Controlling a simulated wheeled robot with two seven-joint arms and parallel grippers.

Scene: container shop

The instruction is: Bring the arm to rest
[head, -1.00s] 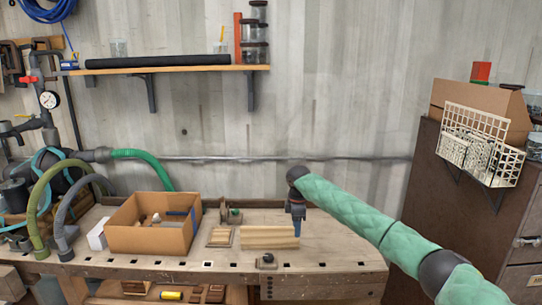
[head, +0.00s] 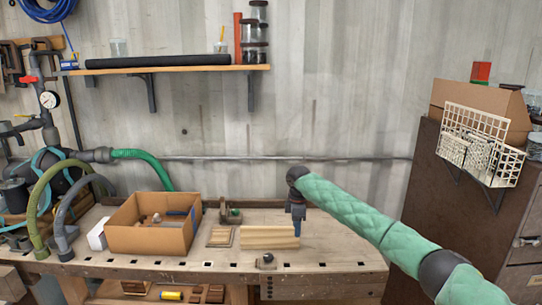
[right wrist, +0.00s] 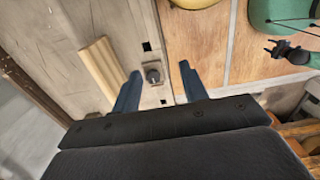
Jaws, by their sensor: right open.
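My right arm comes in from the right in the head view, in a green quilted sleeve. Its right gripper (head: 297,229) points down above the workbench (head: 340,255), at the right end of a light wooden block (head: 268,237). In the right wrist view the two blue fingers of the right gripper (right wrist: 156,92) stand wide apart with nothing between them. Beyond the fingertips a small dark metal fitting (right wrist: 152,74) sits on the bench top, with the wooden block (right wrist: 104,70) to its left. My left gripper is not in view.
A cardboard box (head: 150,238) with small items stands on the bench's left half. Hoses and a gauge (head: 48,100) are at the far left. A brown cabinet (head: 440,200) with a wire basket (head: 480,145) stands right. The bench's right end is clear.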

